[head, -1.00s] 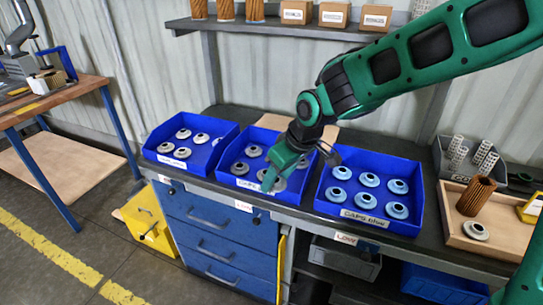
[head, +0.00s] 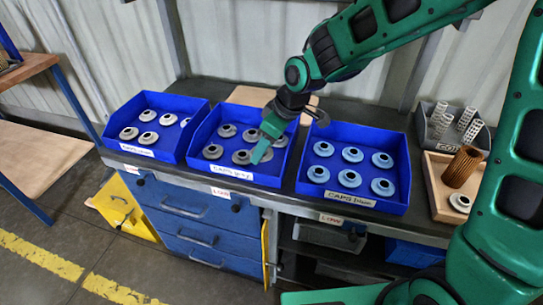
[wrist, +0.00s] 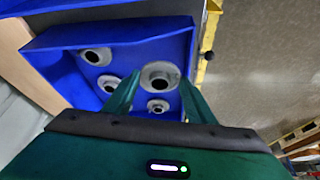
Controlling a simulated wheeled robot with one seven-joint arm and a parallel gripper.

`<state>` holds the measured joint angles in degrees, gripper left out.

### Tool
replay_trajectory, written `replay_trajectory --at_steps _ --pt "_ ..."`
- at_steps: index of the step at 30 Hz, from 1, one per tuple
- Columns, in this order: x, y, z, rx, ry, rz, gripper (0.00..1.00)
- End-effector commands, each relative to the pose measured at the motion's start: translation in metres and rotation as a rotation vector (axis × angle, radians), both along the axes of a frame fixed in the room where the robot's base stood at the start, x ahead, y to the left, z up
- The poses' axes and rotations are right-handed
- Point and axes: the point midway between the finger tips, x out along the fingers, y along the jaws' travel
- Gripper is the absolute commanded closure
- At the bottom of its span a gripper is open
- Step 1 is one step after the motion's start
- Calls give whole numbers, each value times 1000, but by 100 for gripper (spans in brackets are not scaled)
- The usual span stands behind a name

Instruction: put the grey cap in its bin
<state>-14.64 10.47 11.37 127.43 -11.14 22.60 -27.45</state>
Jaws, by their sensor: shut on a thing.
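My gripper (head: 262,154) reaches down into the middle blue bin (head: 232,179), whose label appears to read CAPS grey. In the wrist view its two green fingers are shut on a grey cap (wrist: 160,76), a round flanged ring with a dark centre hole. The held cap looks larger than the caps below it, so it is nearer the camera. In the head view the held cap (head: 267,156) is partly hidden by the fingers. Several other grey caps (head: 227,131) lie in the same bin. Any gap beneath the held cap is hard to judge.
A blue bin of grey-white caps (head: 158,155) stands at left, its label unclear. A bin labelled CAPS blue (head: 350,201) stands close at right. Further right are a wooden tray (head: 437,196) with a brown cartridge (head: 462,167) and a grey box (head: 421,127) of white tubes.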

Motion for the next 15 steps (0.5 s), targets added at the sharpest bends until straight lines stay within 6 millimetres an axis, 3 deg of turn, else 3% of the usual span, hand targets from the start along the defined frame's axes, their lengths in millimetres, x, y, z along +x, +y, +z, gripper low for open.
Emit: replay_trajectory --at_steps 6,11,15 --pt "14 -18 -14 0 0 -1 74" --pt "14 -20 -22 -1 2 2 74" --pt "14 -20 -41 -1 4 1 74"
